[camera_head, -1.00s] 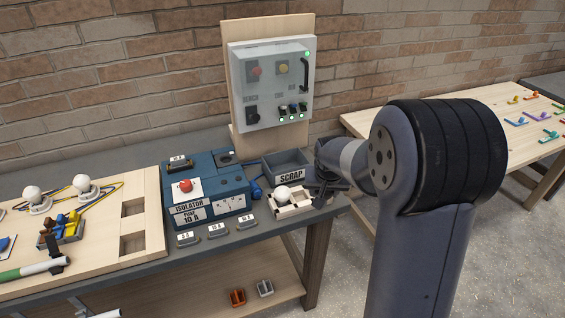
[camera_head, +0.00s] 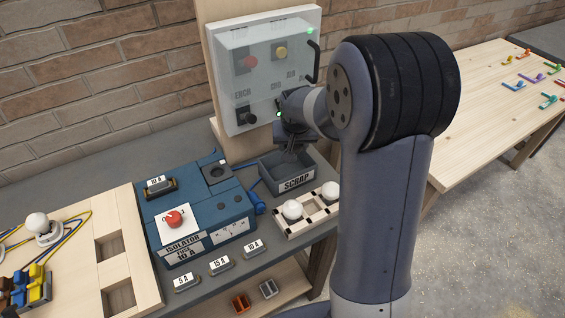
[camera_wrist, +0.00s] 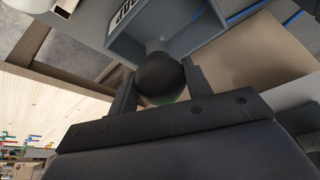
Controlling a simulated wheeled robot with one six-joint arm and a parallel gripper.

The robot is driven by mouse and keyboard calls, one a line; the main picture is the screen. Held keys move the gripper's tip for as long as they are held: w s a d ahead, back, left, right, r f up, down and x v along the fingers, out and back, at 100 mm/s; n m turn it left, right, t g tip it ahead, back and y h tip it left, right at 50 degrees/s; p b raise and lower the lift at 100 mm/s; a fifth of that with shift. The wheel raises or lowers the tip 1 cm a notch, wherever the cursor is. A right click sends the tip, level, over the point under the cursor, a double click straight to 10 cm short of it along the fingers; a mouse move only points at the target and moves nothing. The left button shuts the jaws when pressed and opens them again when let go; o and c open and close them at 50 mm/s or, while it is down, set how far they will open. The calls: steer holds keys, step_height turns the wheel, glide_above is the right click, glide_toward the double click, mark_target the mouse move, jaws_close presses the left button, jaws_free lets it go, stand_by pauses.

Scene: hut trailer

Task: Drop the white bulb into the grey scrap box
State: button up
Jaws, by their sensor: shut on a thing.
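My gripper (camera_head: 290,143) is over the grey scrap box (camera_head: 285,184), which is labelled SCRAP. In the wrist view, my gripper (camera_wrist: 160,92) is shut on a dark, round, bulb-like thing (camera_wrist: 162,72) with a paler narrow end toward the box (camera_wrist: 190,48). The held thing looks dark, not white; in the head view I cannot make it out. Two white bulbs (camera_head: 293,210) (camera_head: 328,191) sit in the pale holder in front of the box. Another white bulb (camera_head: 38,223) stands on the wooden board at the left.
The pale holder (camera_head: 306,220) stands close in front of the box. The blue isolator unit (camera_head: 200,210) is left of it, with several labelled fuses (camera_head: 221,264) in front. A panel (camera_head: 265,75) rises behind. A wooden table (camera_head: 480,110) is at the right.

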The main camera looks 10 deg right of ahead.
mark_target(293, 161)
steer(key=shift+f+b, duration=1.85)
steer(key=shift+f, duration=1.1)
steer(key=shift+r, duration=0.1)
steer(key=o, duration=1)
steer(key=b+v, duration=0.1)
steer(key=v, duration=1)
steer(key=p+x, duration=0.1)
steer(key=x, duration=1)
steer(key=shift+r+p, duration=1.8)
steer(key=shift+r, duration=0.85)
